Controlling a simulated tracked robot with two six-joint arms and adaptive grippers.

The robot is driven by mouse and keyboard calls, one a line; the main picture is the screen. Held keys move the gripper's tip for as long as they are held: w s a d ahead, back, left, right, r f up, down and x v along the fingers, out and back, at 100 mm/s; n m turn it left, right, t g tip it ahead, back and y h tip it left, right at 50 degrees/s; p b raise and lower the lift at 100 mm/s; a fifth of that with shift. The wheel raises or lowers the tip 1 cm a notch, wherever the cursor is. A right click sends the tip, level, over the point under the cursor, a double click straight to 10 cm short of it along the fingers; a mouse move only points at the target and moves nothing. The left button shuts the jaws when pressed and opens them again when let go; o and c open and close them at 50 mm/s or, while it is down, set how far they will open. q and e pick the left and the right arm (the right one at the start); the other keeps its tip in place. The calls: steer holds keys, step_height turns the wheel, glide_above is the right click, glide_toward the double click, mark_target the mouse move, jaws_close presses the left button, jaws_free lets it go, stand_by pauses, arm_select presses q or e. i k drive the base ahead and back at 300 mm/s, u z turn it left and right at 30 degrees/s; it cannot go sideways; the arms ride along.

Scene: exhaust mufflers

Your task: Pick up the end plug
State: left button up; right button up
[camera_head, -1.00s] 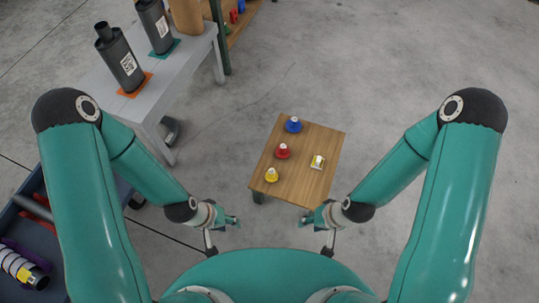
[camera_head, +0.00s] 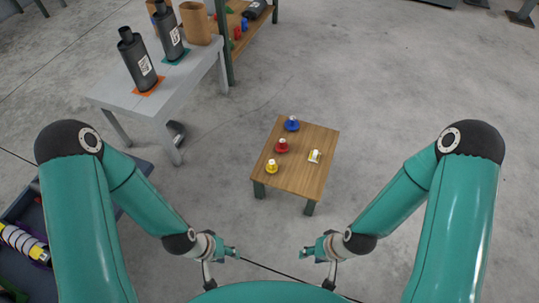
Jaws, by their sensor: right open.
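Three end plugs stand on a small wooden table in the head view: a blue one (camera_head: 291,124) at the far edge, a red one (camera_head: 281,146) in the middle and a yellow one (camera_head: 271,166) at the near left. My right gripper (camera_head: 305,252) is below the table's near edge in the picture, open and apart from the plugs.
The small wooden table (camera_head: 305,177) also bears a small white-and-yellow item (camera_head: 314,156). A dark bin (camera_head: 22,205) lies at left. Floor right of the small table is clear.

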mark_target(281, 147)
steer(key=z, duration=0.2)
steer(key=i, duration=0.7)
steer(key=u, duration=0.2)
steer(key=k, duration=1)
steer(key=u, duration=0.85)
steer(key=i, duration=1.4)
steer(key=z, duration=0.75)
